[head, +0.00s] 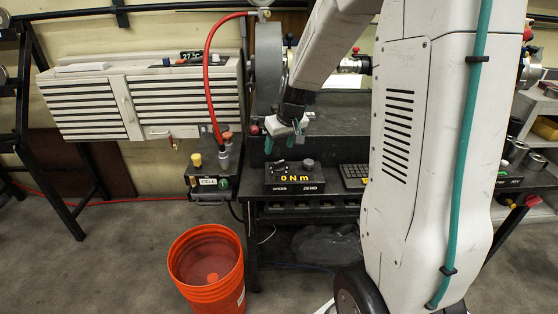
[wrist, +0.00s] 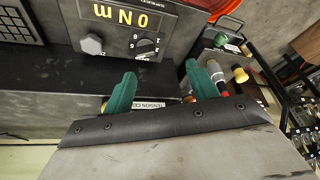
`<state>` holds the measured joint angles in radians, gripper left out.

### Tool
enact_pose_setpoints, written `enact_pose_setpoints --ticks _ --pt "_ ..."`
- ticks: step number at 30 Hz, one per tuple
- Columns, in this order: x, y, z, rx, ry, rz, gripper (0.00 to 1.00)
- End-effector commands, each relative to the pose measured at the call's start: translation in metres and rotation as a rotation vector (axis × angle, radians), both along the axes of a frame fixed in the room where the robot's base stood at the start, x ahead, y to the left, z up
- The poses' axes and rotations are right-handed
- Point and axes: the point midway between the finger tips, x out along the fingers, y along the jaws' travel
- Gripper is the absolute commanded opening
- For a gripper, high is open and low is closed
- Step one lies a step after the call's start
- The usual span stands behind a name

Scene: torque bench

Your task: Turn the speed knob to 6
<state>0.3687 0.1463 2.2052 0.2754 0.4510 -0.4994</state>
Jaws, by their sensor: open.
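The control box (head: 293,187) sits on the dark bench with a yellow "0 N m" display. Its speed knob (head: 280,163) is on the left of its top and a second knob, by the ZERO label (head: 309,162), on the right. In the wrist view the box appears upside down; the speed knob (wrist: 146,46) is ringed by numbers, and its pointed setting is too small to read surely. The grey hexagonal knob (wrist: 92,44) is to its left. My gripper (wrist: 160,77) has two green fingers spread apart with nothing between them, apart from the speed knob. The gripper (head: 283,143) also shows above the box.
A keypad (head: 354,172) lies right of the control box. A smaller box (head: 210,184) with yellow and green buttons stands to its left. A red hose (head: 207,80) hangs beside the gauge post. An orange bucket (head: 206,275) stands on the floor in front.

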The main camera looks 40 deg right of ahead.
Motion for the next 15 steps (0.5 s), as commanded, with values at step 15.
enact_pose_setpoints --ticks 15 --pt "0.034 -0.031 -0.069 -0.023 -0.016 -0.024 0.58"
